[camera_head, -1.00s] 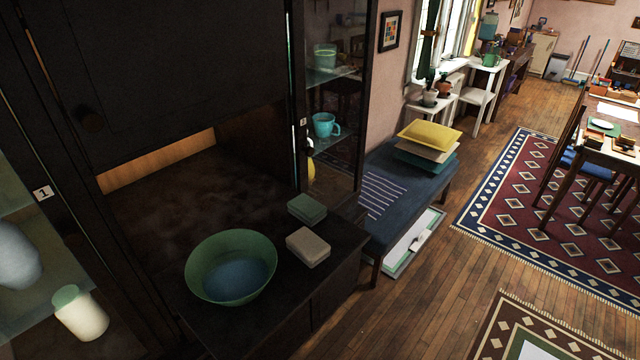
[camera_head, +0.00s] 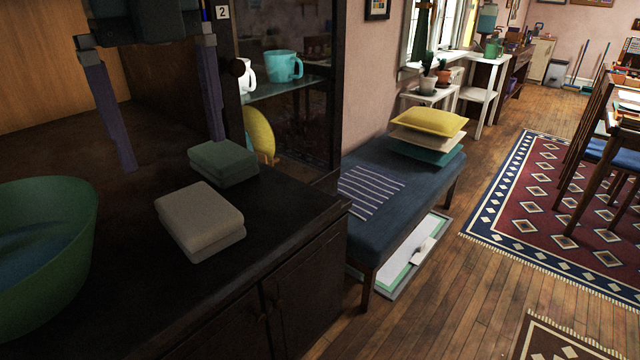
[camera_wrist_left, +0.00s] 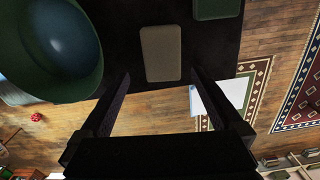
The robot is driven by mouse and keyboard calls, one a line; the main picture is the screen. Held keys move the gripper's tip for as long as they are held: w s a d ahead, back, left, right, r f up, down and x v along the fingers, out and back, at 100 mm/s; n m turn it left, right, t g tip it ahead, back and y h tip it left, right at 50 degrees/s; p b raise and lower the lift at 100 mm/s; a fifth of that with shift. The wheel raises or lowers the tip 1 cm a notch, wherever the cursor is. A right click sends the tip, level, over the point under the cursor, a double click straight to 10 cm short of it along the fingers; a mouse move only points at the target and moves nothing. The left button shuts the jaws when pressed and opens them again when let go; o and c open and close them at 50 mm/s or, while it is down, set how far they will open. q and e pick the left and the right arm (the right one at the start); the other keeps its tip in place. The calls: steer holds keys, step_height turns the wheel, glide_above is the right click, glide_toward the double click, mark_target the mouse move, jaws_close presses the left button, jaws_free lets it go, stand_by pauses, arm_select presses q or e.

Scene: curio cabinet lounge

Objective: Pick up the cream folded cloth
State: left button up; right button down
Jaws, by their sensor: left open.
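The cream folded cloth (camera_head: 200,218) lies flat on the dark cabinet top (camera_head: 285,215), near its front edge. It also shows in the left wrist view (camera_wrist_left: 161,53), ahead of the fingers and between their lines. A green folded cloth (camera_head: 223,162) lies just behind it, close beside it; part of it shows in the wrist view (camera_wrist_left: 217,8). My left gripper (camera_head: 172,155) is open and empty, fingers pointing down, above the cabinet top and behind the cream cloth. It touches neither cloth as far as I can tell. My right gripper is out of view.
A green bowl (camera_head: 75,215) with blue inside stands left of the cream cloth. A glass-door case with a teal mug (camera_head: 284,66) rises behind the green cloth. A blue bench (camera_head: 390,220) with cushions stands to the right. The cabinet top right of the cloths is bare.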

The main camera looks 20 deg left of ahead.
mark_target(195, 206)
arm_select(q)
steer(key=shift+w+a+f, duration=0.1)
steer(key=shift+w+f, duration=0.1)
steer(key=shift+f, duration=0.2)
steer(key=f, duration=0.3)
steer(key=shift+s+f, duration=0.15)
steer(key=shift+s, duration=0.05)
steer(key=f, duration=0.2)
steer(key=f+p, duration=0.1)
steer(key=f, duration=0.2)
steer(key=shift+w+d+f, duration=0.15)
steer(key=shift+d+f, duration=0.05)
steer(key=shift+f, duration=0.15)
steer(key=c, duration=1.2)
